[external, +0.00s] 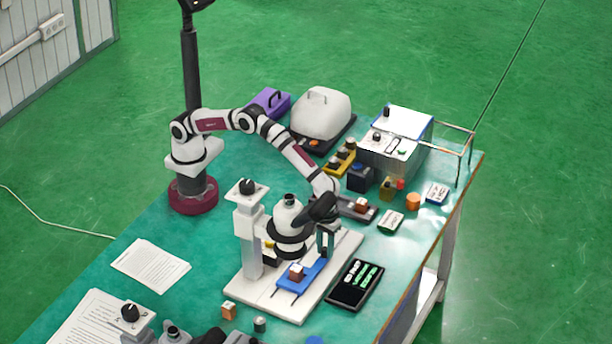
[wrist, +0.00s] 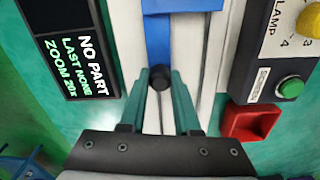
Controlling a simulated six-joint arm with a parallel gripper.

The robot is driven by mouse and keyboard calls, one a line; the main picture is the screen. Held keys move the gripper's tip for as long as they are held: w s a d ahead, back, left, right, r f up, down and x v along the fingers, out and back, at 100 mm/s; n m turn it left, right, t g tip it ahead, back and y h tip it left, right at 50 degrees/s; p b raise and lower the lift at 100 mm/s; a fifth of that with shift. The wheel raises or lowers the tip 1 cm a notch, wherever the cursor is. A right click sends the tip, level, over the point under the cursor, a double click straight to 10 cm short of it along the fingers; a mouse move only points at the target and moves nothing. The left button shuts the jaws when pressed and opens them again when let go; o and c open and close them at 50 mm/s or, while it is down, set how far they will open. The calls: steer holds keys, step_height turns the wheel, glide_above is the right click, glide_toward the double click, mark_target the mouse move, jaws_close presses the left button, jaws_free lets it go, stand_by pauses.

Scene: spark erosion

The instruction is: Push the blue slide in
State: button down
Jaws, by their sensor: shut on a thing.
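The blue slide (external: 313,273) lies on the white base (external: 258,287) of the microscope-like stand, with a small brown and white block (external: 296,272) on it. In the wrist view the slide (wrist: 158,40) runs down towards my gripper and ends at a round black knob (wrist: 159,78). My gripper (wrist: 160,85) has its green fingers on both sides of the knob, shut on it. In the external view my gripper (external: 325,250) is low at the back right end of the slide, and the knob is hidden there.
A black display (external: 357,284) lies right of the base; in the wrist view it (wrist: 70,50) reads "NO PART, LAST NONE, ZOOM 20x". The wrist view also shows a control box (wrist: 265,70) with a green button and a red tray (wrist: 250,122) on the right. Small blocks (external: 229,310) stand in front.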

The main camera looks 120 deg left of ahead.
steer(key=shift+d, duration=0.1)
steer(key=c, duration=0.6)
jaws_free()
step_height(320, 180, up, 12)
steer(key=shift+r, duration=0.1)
